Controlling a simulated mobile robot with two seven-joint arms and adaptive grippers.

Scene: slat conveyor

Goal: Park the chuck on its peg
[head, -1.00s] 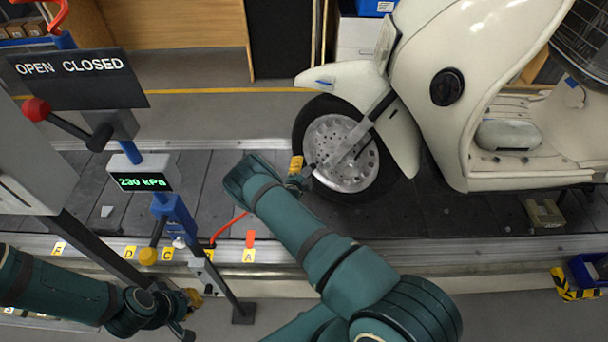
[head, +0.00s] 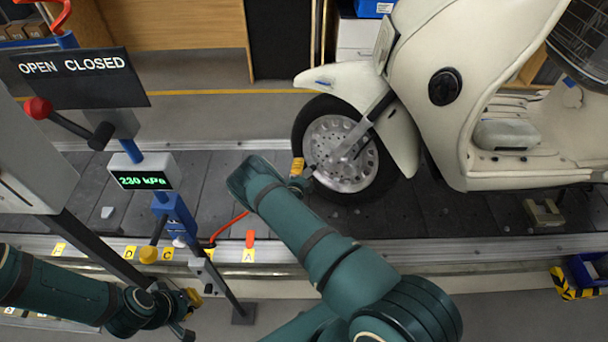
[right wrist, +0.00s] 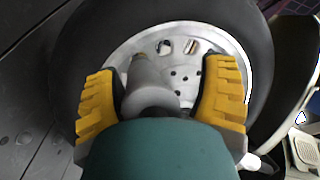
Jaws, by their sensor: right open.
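A grey cylindrical piece with a brass-coloured tip, apparently the chuck (right wrist: 148,88), lies between the yellow finger pads of my right gripper (right wrist: 160,100) in the right wrist view. The fingers are open, with a gap on the right; contact on the left is unclear. The right gripper (head: 299,171) is at the scooter's front wheel (head: 345,135), mostly hidden behind my forearm in the head view. A red hose (head: 229,224) runs from the blue stand (head: 176,216) under that forearm. I cannot pick out the peg. My left gripper (head: 189,314) is low beside the stand; its finger gap is unclear.
A cream scooter (head: 440,130) stands on the dark slat conveyor (head: 450,215). The display (head: 143,181) reads 230 kPa. An OPEN CLOSED sign (head: 80,78) and a red-knobbed lever (head: 39,108) stand at left. Yellow letter tags (head: 248,256) line the conveyor's near rail.

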